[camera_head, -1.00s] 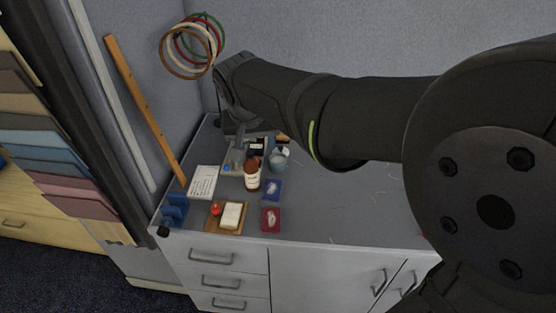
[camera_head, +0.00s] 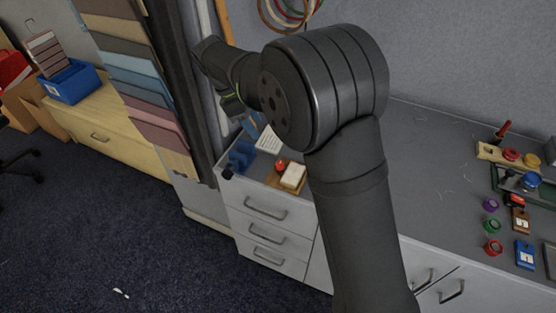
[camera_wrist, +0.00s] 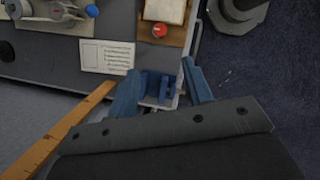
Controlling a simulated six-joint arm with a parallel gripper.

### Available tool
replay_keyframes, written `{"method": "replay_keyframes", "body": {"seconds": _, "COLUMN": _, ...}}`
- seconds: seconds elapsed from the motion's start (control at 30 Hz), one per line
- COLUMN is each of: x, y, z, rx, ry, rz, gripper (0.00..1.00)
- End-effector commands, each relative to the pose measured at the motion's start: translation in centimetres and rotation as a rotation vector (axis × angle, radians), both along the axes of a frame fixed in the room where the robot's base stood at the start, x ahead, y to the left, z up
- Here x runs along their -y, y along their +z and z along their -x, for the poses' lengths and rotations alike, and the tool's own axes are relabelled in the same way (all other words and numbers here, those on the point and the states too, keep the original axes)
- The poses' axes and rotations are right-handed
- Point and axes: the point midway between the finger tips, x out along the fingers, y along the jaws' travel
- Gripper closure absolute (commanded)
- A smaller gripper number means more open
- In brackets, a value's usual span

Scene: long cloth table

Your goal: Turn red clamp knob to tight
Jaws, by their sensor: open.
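A red round knob (camera_head: 280,166) sits on a small wooden board beside a white block near the table's left front corner. It also shows near the top of the wrist view (camera_wrist: 159,30). Other red knobs stand at the right end of the table, one on a wooden bar (camera_head: 511,154) and one at the front (camera_head: 493,247). I cannot tell from looks alone which is the clamp knob. My gripper (camera_wrist: 162,70) is open, its blue fingers spread above a blue bracket (camera_wrist: 167,90) at the table corner. Nothing is held. The gripper is largely hidden in the head view.
A printed card (camera_wrist: 107,56) lies beside the board. A wooden strip (camera_wrist: 62,128) leans at the wall. Purple (camera_head: 491,205) and green (camera_head: 492,226) round pieces stand at the right. The table's middle looks mostly clear. Fabric samples (camera_head: 140,70) hang at the left.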

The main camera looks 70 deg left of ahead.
Motion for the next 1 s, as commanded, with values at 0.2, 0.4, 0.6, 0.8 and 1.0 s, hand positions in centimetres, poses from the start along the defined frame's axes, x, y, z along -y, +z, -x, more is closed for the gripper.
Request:
{"method": "replay_keyframes", "body": {"seconds": 0.2, "x": 0.7, "y": -3.5, "z": -1.4, "rx": 0.001, "ry": -0.003, "rz": 0.003, "gripper": 0.54}}
{"method": "replay_keyframes", "body": {"seconds": 0.4, "x": 1.4, "y": -7.6, "z": -3.0, "rx": 0.000, "ry": -0.004, "rz": 0.003, "gripper": 0.54}}
{"method": "replay_keyframes", "body": {"seconds": 0.6, "x": 2.0, "y": -11.5, "z": -4.5, "rx": 0.000, "ry": -0.005, "rz": 0.002, "gripper": 0.54}}
{"method": "replay_keyframes", "body": {"seconds": 0.8, "x": 2.4, "y": -14.3, "z": -5.6, "rx": 0.000, "ry": -0.004, "rz": 0.000, "gripper": 0.54}}
{"method": "replay_keyframes", "body": {"seconds": 1.0, "x": 2.5, "y": -15.4, "z": -6.0, "rx": -0.001, "ry": -0.004, "rz": -0.001, "gripper": 0.54}}
